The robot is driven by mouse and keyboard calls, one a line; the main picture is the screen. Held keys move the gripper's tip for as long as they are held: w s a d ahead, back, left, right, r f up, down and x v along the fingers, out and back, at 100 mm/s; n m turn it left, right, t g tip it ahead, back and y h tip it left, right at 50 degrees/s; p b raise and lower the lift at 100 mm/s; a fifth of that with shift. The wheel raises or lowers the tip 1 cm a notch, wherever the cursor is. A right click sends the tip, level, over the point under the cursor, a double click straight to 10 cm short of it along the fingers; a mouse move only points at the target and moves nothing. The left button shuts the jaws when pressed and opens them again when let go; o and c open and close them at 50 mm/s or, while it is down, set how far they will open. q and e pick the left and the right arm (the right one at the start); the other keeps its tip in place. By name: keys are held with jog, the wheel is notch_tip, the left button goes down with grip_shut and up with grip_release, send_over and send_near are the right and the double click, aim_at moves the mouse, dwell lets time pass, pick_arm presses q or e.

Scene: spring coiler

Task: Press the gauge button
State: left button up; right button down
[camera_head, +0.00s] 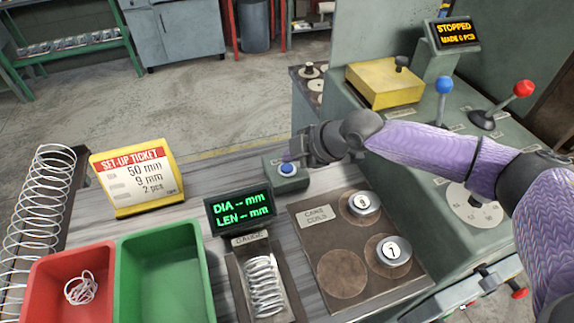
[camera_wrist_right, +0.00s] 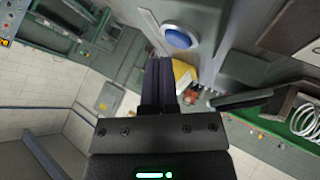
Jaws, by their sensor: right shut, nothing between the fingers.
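The blue gauge button (camera_head: 288,168) sits on a small grey-green box (camera_head: 286,182) behind the gauge display. The display (camera_head: 240,209) reads "DIA -- mm, LEN -- mm". A coiled spring (camera_head: 264,285) lies in the gauge cradle (camera_head: 240,290) in front of it. My right gripper (camera_head: 304,153) is shut and empty, close beside the button on its right. In the right wrist view the shut fingers (camera_wrist_right: 160,65) are just below and left of the blue button (camera_wrist_right: 181,39); I cannot tell whether they touch its box. My left gripper is not in view.
A yellow set-up ticket (camera_head: 136,176) stands to the left. A red bin (camera_head: 45,270) holds a tangled spring; a green bin (camera_head: 140,270) looks empty. The coiler's levers (camera_head: 443,90) stand at the right.

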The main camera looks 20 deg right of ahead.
aim_at(291, 168)
jog(key=shift+f, duration=0.1)
jog(key=shift+f, duration=0.35)
jog(key=shift+f+b, duration=0.4)
dwell(0.7)
jog(key=shift+r+p, duration=0.7)
jog(key=shift+r, duration=0.1)
notch_tip(291, 168, up, 5)
jog(key=p, duration=0.4)
jog(key=shift+r, duration=0.15)
